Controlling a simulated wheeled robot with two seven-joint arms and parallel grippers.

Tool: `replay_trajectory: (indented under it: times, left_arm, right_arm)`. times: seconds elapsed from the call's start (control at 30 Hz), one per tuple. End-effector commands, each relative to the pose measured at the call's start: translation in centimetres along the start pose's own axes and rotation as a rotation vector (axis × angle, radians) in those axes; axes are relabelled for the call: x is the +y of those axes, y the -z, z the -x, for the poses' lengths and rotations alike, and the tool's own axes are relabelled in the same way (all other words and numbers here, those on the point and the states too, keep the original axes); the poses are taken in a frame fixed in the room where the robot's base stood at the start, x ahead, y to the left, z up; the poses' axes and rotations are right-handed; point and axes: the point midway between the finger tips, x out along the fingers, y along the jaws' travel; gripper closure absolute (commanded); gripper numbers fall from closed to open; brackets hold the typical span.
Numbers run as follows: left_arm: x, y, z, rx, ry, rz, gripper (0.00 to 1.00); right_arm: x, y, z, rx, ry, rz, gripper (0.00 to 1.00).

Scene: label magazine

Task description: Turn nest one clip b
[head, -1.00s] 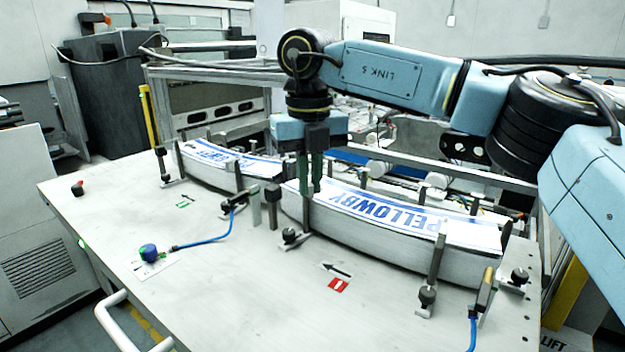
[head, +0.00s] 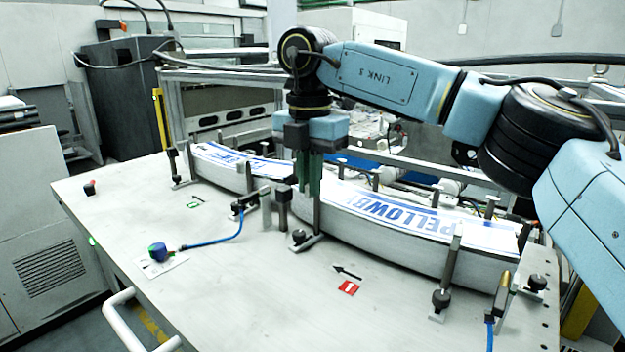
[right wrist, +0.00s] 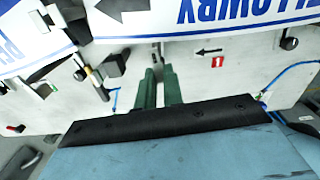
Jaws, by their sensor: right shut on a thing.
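The right-hand label stack (head: 385,238), lettered PELLOWBY, lies in a curved nest beside a red marker (head: 348,287). A clip (head: 317,214) with a grey post and a dark knob at its foot stands at the stack's left front; another clip (head: 449,262) stands upright at its right front. My right gripper (head: 308,178) points down with its green fingers at the top of the left clip. The fingers also show in the right wrist view (right wrist: 159,88), close together with a thin grey post between them. My left gripper is out of view.
A second label stack (head: 225,172) lies to the left in its own nest with posts around it.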

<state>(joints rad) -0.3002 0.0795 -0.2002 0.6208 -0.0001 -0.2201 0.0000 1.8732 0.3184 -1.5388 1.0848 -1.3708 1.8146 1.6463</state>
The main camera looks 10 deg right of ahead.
Motion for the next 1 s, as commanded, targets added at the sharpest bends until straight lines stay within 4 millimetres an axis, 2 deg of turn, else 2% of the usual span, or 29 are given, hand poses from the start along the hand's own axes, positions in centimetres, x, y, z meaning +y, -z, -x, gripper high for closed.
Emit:
replay_trajectory:
  times: [0.4, 0.93, 0.97, 1.0]
  left_arm:
    - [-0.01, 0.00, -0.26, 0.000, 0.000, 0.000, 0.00]
    - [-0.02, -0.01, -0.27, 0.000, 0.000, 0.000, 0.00]
    - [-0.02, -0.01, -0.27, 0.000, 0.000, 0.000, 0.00]
    - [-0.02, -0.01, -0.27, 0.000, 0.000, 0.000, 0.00]
  right_arm:
    - [0.36, -0.06, 0.02, -0.002, 0.000, -0.171, 1.00]
    - [0.39, -0.10, 0.03, -0.002, -0.001, -0.192, 1.00]
    - [0.39, -0.10, 0.03, -0.002, -0.001, -0.192, 0.87]
    - [0.39, -0.10, 0.03, -0.002, -0.001, -0.192, 0.82]
